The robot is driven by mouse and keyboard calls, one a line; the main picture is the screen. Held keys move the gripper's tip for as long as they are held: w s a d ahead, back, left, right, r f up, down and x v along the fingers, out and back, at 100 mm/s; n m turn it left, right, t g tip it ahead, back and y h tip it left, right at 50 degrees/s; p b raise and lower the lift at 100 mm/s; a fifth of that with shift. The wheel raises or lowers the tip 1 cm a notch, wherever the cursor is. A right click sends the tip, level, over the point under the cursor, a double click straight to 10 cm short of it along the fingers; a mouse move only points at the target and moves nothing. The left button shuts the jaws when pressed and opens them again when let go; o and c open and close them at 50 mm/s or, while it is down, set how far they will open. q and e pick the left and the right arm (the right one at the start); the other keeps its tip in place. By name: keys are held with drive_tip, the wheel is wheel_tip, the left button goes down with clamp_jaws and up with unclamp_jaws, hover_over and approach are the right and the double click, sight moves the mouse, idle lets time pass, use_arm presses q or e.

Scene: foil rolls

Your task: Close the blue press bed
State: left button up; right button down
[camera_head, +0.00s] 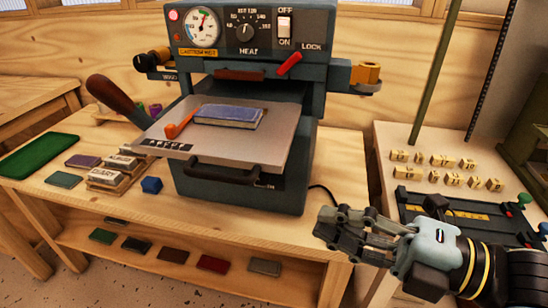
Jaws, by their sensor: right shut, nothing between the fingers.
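The blue-grey press (302,128) stands on a wooden bench. Its flat metallic bed (272,148) is slid out toward me, below the press head, with a dark handle (222,172) on its front edge. A blue book (229,117) lies on the bed, and an orange tool (183,124) lies to the left of the book. My right gripper (328,226) is shut and empty, to the right of the bed handle and apart from it, in front of the bench's right end. My left gripper is not in view.
A lever with a brown grip (113,95) sticks out at the press's left.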

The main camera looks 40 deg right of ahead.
drive_tip(key=w, duration=1.1)
drive_tip(key=shift+w+a+f, duration=0.15)
drive_tip(key=shift+a+f, duration=0.05)
drive_tip(key=shift+a, duration=0.1)
drive_tip(key=shift+d, duration=0.1)
